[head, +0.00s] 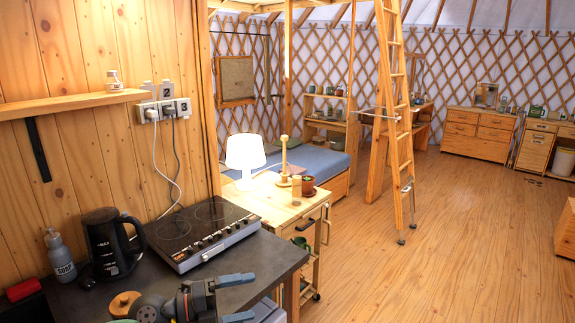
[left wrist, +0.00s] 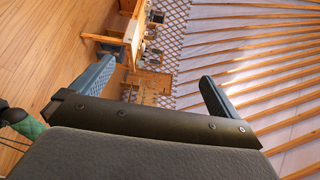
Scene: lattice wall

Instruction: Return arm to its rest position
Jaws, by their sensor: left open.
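My left gripper (head: 250,297) is at the bottom of the head view, over the front edge of the dark counter (head: 215,278). Its two blue-grey fingers are apart and point right, with nothing seen between them. In the left wrist view the open fingers of the left gripper (left wrist: 157,70) frame far furniture and the lattice wall, and hold nothing. My right gripper is not in view.
On the counter are a two-plate hob (head: 200,232), a black kettle (head: 108,245), a soap bottle (head: 60,255) and a round wooden lid (head: 124,304). A wooden trolley (head: 258,204) with a white lamp (head: 245,155) stands beyond. The wooden floor (head: 450,240) at right is largely clear.

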